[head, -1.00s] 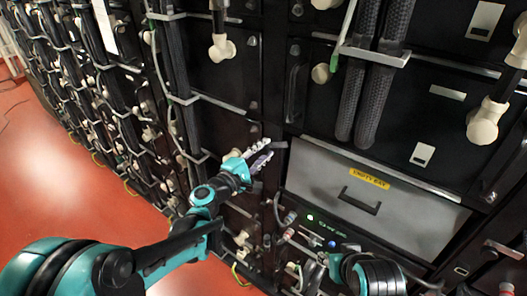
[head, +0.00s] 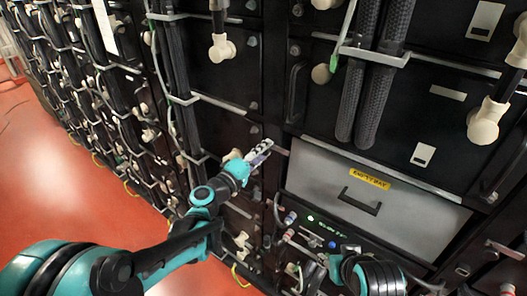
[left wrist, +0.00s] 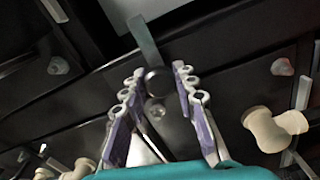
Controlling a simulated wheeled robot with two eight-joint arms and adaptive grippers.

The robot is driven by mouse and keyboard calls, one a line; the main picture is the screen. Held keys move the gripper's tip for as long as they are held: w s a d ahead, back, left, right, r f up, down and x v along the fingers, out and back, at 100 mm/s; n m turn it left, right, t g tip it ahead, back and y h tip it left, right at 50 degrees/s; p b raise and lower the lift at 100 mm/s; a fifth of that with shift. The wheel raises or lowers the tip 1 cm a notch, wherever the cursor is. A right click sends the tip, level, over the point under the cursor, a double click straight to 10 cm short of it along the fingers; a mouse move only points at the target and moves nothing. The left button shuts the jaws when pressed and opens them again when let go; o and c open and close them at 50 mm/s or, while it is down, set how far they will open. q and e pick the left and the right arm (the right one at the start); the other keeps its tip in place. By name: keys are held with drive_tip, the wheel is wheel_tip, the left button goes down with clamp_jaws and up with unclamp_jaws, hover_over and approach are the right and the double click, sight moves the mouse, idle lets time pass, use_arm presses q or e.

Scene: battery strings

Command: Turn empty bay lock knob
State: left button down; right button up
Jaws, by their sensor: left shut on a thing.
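The empty bay (head: 320,180) is a grey panel with a yellow label and a black handle, at the lower right of the head view. My left gripper (head: 262,152) is at the panel's upper left corner. In the left wrist view its two fingers (left wrist: 160,95) stand on either side of the dark round lock knob (left wrist: 154,82) and are shut on it. A flat grey bar runs up from the knob in that view. In the head view the knob is hidden by the fingers. A teal and black part of my right arm shows low in the head view; its fingers cannot be made out.
Black battery modules surround the bay. Thick dark cables (head: 372,90) hang above it, and cream connectors (head: 487,122) stick out nearby. A strip with a green light and plugs (head: 318,232) lies under the panel. Red floor (head: 60,170) is clear at left.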

use_arm(q)
drive_tip(key=c, duration=1.2)
unclamp_jaws()
drive_tip(key=v, duration=1.2)
